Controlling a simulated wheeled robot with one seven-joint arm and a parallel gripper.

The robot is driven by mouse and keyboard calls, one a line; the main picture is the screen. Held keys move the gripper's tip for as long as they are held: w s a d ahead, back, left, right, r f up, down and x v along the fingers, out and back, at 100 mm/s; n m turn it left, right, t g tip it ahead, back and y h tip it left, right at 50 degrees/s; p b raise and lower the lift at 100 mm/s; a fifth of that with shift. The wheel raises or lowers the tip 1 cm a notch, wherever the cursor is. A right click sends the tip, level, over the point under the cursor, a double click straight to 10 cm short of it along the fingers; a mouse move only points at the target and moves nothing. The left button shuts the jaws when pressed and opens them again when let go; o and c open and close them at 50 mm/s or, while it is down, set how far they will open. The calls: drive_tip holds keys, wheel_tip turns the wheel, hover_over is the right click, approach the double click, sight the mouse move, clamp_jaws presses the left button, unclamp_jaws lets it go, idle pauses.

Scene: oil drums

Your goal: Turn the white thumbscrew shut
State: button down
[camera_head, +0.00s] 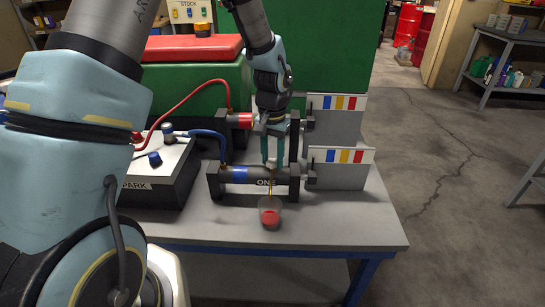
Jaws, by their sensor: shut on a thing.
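The white thumbscrew (271,163) is a small pale piece on top of the black cylinder (262,175) marked ONE, which has a blue band. My gripper (272,160) comes down from above with its teal fingers around the thumbscrew and is shut on it. The fingers partly hide the thumbscrew. A thin amber stream (270,190) runs from the front of the cylinder into a clear cup (269,212) with red in it, standing on the grey bench (330,228).
A second cylinder with a red end (238,120) lies behind. Two grey blocks with coloured stripes (340,155) stand at the right. The bench's front right corner is clear.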

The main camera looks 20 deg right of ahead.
sight(272, 160)
idle(0.4)
drive_tip(key=shift+c, duration=2.3)
unclamp_jaws()
wheel_tip(272, 160, up, 11)
drive_tip(key=b, duration=0.2)
drive_tip(key=shift+f, duration=0.1)
